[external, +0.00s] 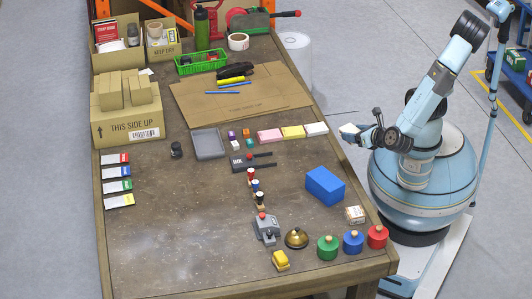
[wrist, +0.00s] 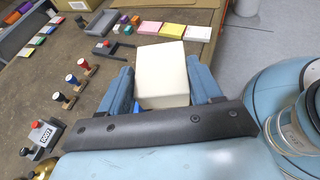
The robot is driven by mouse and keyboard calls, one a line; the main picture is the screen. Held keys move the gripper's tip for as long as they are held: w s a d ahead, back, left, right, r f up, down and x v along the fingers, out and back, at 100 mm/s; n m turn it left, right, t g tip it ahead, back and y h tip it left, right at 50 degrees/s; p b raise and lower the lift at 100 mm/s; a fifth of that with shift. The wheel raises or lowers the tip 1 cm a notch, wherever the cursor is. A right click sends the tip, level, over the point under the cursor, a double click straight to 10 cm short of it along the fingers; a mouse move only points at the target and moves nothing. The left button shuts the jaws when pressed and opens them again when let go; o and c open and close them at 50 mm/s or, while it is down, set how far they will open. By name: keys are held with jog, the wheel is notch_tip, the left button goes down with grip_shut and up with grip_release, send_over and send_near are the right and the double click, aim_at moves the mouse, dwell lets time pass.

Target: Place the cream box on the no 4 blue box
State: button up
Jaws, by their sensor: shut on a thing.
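The cream box (external: 348,129) is held by my gripper (external: 358,132), off the right edge of the table and raised. In the wrist view the cream box (wrist: 163,78) sits between the two blue fingers (wrist: 160,92), which are shut on it. A plain blue box (external: 325,186) stands on the right part of the table, below and left of my gripper in the external view. No number can be read on it.
The wooden table (external: 180,240) has a small carton (external: 355,214), a brass bell (external: 296,237) and green, blue and red round weights near the blue box. Stamps (external: 256,187) stand to its left. Pink, yellow and white pads (external: 292,132) lie behind it. The blue box's top is clear.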

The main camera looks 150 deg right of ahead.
jog(key=w+d+f, duration=0.2)
jog(key=w+f, duration=0.1)
jog(key=w, duration=0.3)
send_over(330, 182)
jog(key=s, duration=0.1)
notch_tip(330, 182, down, 4)
jog(key=shift+s+a+f, duration=0.1)
jog(key=shift+a, duration=0.05)
jog(key=shift+w+d+f, duration=0.2)
jog(key=shift+w+f, duration=0.5)
jog(key=shift+f, duration=1.6)
jog(key=o, duration=1.1)
jog(key=shift+f, duration=0.1)
